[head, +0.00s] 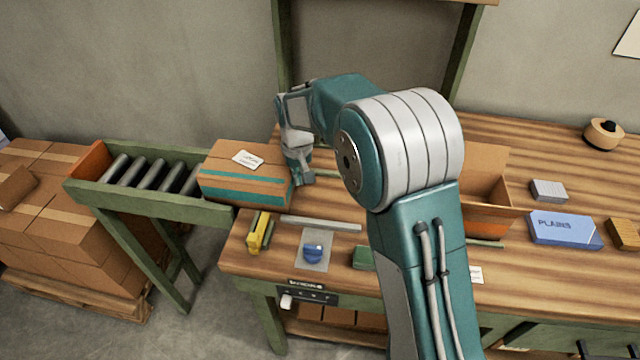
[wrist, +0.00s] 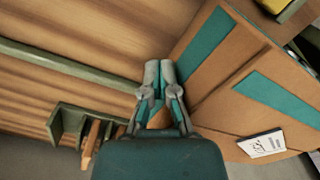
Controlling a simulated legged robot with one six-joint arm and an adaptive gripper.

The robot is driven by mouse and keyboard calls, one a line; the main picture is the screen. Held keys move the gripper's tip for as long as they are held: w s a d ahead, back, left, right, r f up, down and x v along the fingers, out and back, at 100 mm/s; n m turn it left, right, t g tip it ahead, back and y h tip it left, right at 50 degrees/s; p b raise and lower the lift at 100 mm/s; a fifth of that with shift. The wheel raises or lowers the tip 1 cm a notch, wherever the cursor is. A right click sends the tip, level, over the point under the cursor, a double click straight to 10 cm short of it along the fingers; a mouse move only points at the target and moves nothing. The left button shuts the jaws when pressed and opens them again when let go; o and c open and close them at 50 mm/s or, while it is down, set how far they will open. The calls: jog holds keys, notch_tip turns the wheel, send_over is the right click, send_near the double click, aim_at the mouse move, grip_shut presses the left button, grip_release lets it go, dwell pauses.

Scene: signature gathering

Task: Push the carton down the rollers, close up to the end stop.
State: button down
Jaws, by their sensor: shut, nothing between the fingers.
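The carton (head: 245,176) is a closed brown box with teal tape and a white label on top. In the head view it sits at the near end of the rollers (head: 150,173), where they meet the bench. The orange end stop (head: 90,161) closes the far left end, with several bare rollers between it and the carton. My gripper (head: 301,178) is shut and empty at the carton's right end; the head view does not settle whether they touch. In the wrist view the shut fingertips (wrist: 160,70) point at the carton's edge (wrist: 195,70).
A wooden bench (head: 340,264) holds a yellow tool (head: 259,232), a blue object (head: 313,252) on a grey sheet, a metal strip (head: 320,224), an open box (head: 485,215) and a blue pack (head: 563,230). Stacked cartons (head: 70,230) stand on a pallet at left. Green rails flank the rollers.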

aim_at(216, 167)
jog(key=shift+w+a, duration=0.1)
jog(key=shift+a, duration=0.5)
jog(key=shift+w+a, duration=0.65)
jog(key=shift+a, duration=2.6)
jog(key=shift+w+a, duration=0.65)
jog(key=shift+a, duration=2.65)
jog(key=shift+w+a, duration=0.65)
jog(key=shift+a, duration=2.6)
jog(key=shift+d+r, duration=0.1)
